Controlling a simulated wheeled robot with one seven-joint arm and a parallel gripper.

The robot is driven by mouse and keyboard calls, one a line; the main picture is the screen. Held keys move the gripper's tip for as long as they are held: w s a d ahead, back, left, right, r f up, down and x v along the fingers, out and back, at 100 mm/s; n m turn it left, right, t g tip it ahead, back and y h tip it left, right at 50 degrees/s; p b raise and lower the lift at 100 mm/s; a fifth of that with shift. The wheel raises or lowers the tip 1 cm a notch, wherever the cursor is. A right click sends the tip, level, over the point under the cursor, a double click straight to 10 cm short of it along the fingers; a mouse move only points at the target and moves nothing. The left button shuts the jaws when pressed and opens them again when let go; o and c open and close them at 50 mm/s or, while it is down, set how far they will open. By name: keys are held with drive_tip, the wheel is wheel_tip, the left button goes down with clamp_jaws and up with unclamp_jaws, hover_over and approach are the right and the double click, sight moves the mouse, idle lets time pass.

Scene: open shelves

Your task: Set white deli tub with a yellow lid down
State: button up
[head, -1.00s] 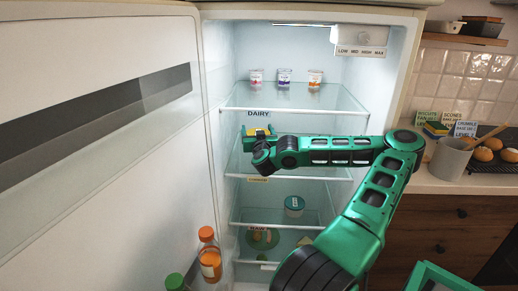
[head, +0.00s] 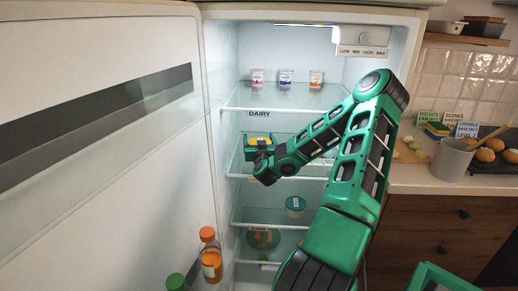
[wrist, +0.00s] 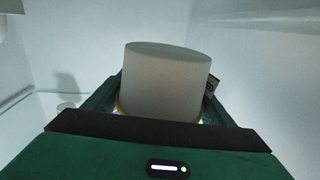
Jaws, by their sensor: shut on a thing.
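The white deli tub with a yellow lid shows in the head view as a yellow lid (head: 258,140) at the left of the fridge, in the space below the DAIRY shelf. In the wrist view its pale, plain side (wrist: 165,78) fills the middle, with a yellow rim low in the picture. My gripper (head: 259,148) is shut on the tub, with a dark green finger at each side. The gripper hides most of the tub in the head view. I cannot tell whether its base touches the glass shelf (head: 310,165).
Three small pots (head: 286,78) stand on the DAIRY shelf above. The shelf is clear to the right of my gripper.

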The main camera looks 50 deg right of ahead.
drive_tip(key=shift+w+a+f, duration=0.1)
drive_tip(key=shift+f, duration=0.4)
drive_tip(key=shift+d+f, duration=0.2)
drive_tip(key=shift+f, duration=1.1)
drive_tip(key=o, duration=1.3)
drive_tip(key=shift+f, duration=0.1)
